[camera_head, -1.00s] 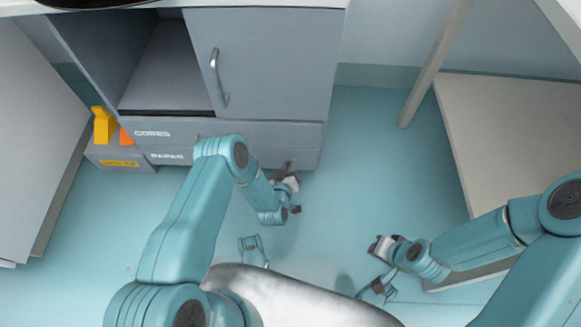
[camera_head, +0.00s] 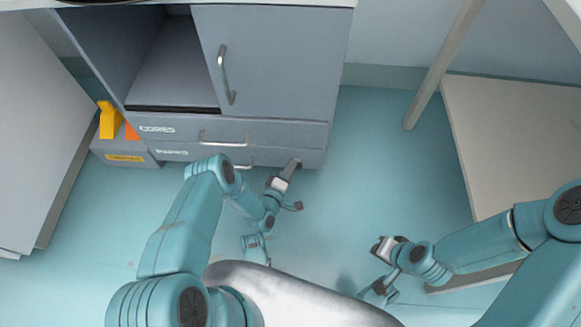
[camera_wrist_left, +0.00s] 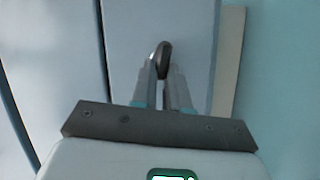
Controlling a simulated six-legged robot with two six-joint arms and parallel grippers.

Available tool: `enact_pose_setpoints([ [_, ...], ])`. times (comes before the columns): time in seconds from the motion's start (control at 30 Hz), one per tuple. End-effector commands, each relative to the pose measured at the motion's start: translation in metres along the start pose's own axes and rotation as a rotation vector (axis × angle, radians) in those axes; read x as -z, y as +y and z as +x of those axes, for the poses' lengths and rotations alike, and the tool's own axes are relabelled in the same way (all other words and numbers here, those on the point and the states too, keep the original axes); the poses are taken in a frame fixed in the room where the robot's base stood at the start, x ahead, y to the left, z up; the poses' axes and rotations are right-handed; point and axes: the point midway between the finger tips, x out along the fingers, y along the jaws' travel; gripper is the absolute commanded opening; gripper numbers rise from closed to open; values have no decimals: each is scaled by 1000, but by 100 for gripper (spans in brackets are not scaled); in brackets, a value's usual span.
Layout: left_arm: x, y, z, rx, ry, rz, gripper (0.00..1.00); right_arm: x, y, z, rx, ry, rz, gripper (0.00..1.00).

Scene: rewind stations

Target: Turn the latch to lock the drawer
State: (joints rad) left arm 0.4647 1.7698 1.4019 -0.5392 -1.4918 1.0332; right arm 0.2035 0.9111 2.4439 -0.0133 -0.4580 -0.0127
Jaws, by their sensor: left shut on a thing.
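The two low drawers are shut in the grey cabinet: the upper one is marked CORES (camera_head: 255,133) and the lower one PAPER (camera_head: 200,153). The dark latch shows in the left wrist view (camera_wrist_left: 163,57), between the fingertips. My left gripper (camera_head: 288,174) is at the lower right corner of the cabinet front, shut on the latch. It also shows in the left wrist view (camera_wrist_left: 161,72). In the head view the gripper partly hides the latch. My right gripper (camera_head: 380,250) hangs over the floor, away from the cabinet; its jaw opening is unclear.
The cabinet door (camera_head: 280,60) is shut beside an open compartment (camera_head: 175,75). A grey box (camera_head: 125,150) with yellow and orange items stands to the left. A pale shelf unit (camera_head: 510,140) stands at the right. Blue floor is clear between it and the cabinet.

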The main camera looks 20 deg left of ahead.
Motion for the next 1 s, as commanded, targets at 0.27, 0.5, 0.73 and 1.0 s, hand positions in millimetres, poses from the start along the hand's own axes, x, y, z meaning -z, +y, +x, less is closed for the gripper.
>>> enact_pose_setpoints([
  [0.27,3,-2,2,-59,5,-126,0,0,0,0,0,0,0,0],
  [0.5,2,-3,2,-80,4,-175,0,0,0,0,0,0,0,0],
  [0.73,3,-2,2,-84,4,-184,0,0,0,0,0,0,0,0],
  [1.0,3,-2,2,-83,5,-184,28,0,0,0,0,0,0,0],
])
